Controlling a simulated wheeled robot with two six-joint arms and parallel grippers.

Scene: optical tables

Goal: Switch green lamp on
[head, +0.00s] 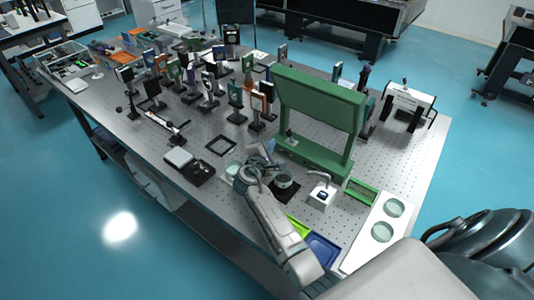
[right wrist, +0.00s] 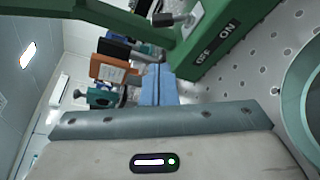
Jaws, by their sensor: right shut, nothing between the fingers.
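The green lamp (head: 320,97) is a large green frame with a broad top panel and a lower base, standing on the optical table. A small switch (head: 291,137) sits at the left of its base. In the right wrist view the switch (right wrist: 176,18) shows a dark and metal lever beside a black ON/OFF label (right wrist: 217,42) on the green base. I cannot tell which way the lever is set, and no glow shows from the lamp. My right gripper (head: 266,150) is shut and empty, just left of the switch and apart from it. Its closed blue fingers (right wrist: 158,84) point toward the base.
The perforated table (head: 420,160) carries many optics mounts (head: 210,85) behind and left of the gripper. A white box (head: 322,196) with a bent tube, a green tray (head: 361,191) and a white plate with two round dishes (head: 383,232) stand to the right.

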